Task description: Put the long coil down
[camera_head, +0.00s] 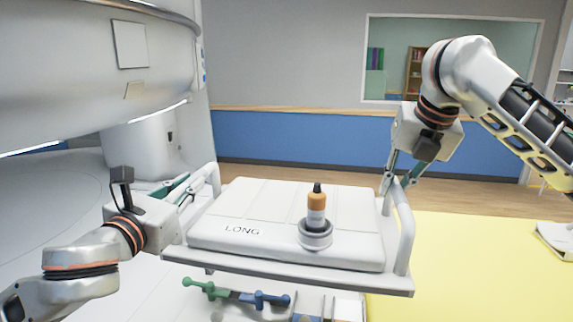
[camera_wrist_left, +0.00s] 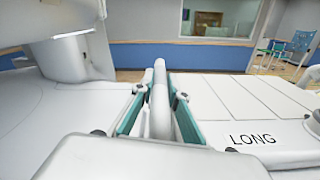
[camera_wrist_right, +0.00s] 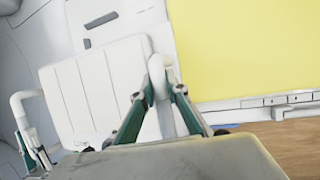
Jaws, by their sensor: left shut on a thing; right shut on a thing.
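The long coil (camera_head: 270,210) is a white padded panel marked LONG, lying on a white tray (camera_head: 290,280) with a raised handle at each side. My left gripper (camera_head: 185,185) is shut on the tray's left handle; the handle bar (camera_wrist_left: 160,100) shows between its fingers in the left wrist view. My right gripper (camera_head: 398,180) is shut on the right handle, and its bar (camera_wrist_right: 160,90) shows between the fingers in the right wrist view. The tray looks roughly level. Whether it touches a surface below is hidden.
Green (camera_head: 205,289) and blue (camera_head: 265,299) items show below the tray. A yellow surface (camera_head: 470,265) lies to the right. The large white magnet (camera_head: 90,70) stands at the left.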

